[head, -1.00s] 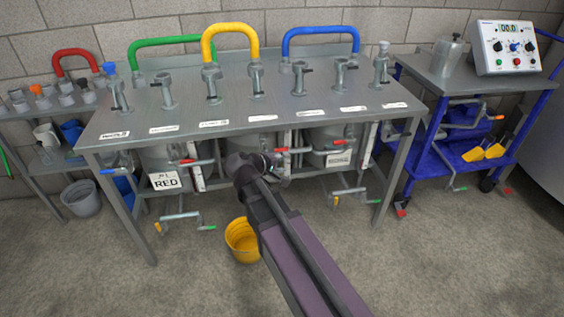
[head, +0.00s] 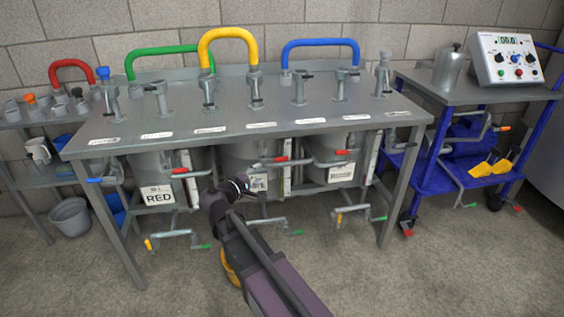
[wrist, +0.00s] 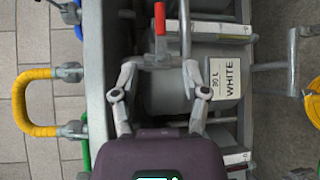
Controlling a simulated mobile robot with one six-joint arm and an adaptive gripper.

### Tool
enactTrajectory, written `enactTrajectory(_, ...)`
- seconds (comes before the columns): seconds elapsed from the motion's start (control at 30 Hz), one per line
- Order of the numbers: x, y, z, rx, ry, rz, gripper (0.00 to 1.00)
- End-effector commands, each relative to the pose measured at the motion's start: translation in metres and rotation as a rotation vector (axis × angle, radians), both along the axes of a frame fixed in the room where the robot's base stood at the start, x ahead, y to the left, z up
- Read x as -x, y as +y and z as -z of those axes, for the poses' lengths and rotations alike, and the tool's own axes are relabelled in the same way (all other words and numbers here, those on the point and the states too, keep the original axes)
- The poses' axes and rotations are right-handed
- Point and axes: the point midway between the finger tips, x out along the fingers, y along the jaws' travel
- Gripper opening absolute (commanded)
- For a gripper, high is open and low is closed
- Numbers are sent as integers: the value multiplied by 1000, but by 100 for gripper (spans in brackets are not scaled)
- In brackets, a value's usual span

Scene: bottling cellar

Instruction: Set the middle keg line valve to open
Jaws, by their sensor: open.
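Three kegs stand under the steel bench. The middle keg, labelled WHITE (wrist: 230,80), is partly hidden by my arm in the head view. Its line valve has a red-tipped lever (head: 281,158) that lies about level, tip to the right. In the wrist view the lever (wrist: 160,22) shows beyond my fingertips, its grey pivot end close to the gap between them. My gripper (wrist: 160,72) is open and empty, its fingers apart on either side of the gap. In the head view my gripper (head: 240,185) is in front of the middle keg, below and left of the lever.
Similar red-tipped levers sit at the RED keg (head: 180,170) and the right keg (head: 343,152). Lower taps with green ends (head: 296,232) stick out below. Bench legs (head: 400,190) flank the kegs. A blue cart (head: 470,150) stands at right.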

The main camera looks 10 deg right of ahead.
Motion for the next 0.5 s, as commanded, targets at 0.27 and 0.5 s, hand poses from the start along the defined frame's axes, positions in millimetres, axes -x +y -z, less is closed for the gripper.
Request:
enactTrajectory(0.27,-2,-2,1,-1,0,1,58)
enactTrajectory(0.5,-14,-14,4,-1,1,3,58)
